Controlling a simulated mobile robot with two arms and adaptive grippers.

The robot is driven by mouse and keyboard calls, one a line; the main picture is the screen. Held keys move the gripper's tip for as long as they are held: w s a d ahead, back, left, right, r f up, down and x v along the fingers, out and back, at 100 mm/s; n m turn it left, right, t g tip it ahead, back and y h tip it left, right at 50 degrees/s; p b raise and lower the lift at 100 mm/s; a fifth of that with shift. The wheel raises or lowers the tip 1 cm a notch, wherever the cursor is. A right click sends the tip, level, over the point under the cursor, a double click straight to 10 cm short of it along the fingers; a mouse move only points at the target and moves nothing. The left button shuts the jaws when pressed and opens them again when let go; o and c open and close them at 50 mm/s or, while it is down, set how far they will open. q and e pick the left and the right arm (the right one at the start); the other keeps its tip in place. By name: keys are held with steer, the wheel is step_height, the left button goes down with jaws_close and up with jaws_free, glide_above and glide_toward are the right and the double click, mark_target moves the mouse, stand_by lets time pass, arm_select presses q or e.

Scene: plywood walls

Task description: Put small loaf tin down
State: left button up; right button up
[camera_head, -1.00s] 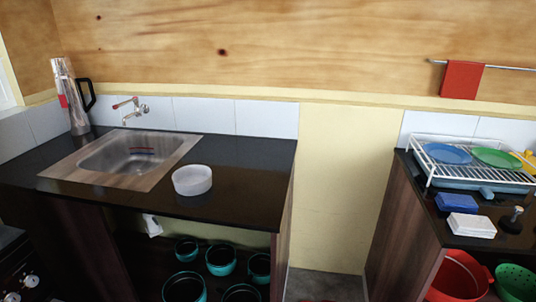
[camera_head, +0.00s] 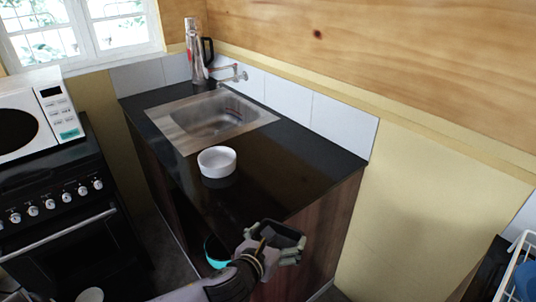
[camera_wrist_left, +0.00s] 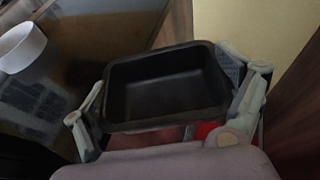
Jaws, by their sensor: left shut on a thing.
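The small loaf tin (camera_head: 283,236) is dark and rectangular. My left gripper (camera_head: 276,250) is shut on it at the front right corner of the black sink counter (camera_head: 262,188). In the left wrist view the tin (camera_wrist_left: 165,87) is upright and empty, with the fingers of my left gripper (camera_wrist_left: 165,100) on its two sides. I cannot tell from the views whether the tin touches the counter. My right gripper is not in view.
A white round bowl (camera_head: 217,163) stands on the counter near the sink (camera_head: 213,117). The counter right of the bowl is clear. A black stove (camera_head: 60,205) with a microwave (camera_head: 35,120) stands left. A white rack (camera_head: 517,262) is at the right edge.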

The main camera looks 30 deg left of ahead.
arm_select(q)
steer(key=w+a+r+n+g+y+p, duration=0.1)
steer(key=w+a+r+n+y+p, duration=0.15)
steer(key=w+a+r, duration=0.5)
steer(key=w+a+r+n+y+p, duration=0.25)
steer(key=w+a+r+p, duration=0.2)
steer(key=a+r, duration=0.55)
glide_above(250, 198)
steer(key=shift+m, duration=0.4)
step_height(250, 198, down, 13)
steer(key=shift+f, duration=0.85)
step_height(250, 198, down, 4)
steer(key=shift+a+r, duration=0.1)
steer(key=shift+r, duration=0.15)
steer(key=shift+f, duration=0.3)
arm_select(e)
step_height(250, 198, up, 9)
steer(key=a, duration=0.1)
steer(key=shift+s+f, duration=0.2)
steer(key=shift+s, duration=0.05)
arm_select(q)
steer(key=shift+f, duration=0.1)
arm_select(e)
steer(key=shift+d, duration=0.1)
arm_select(q)
steer(key=o, duration=0.9)
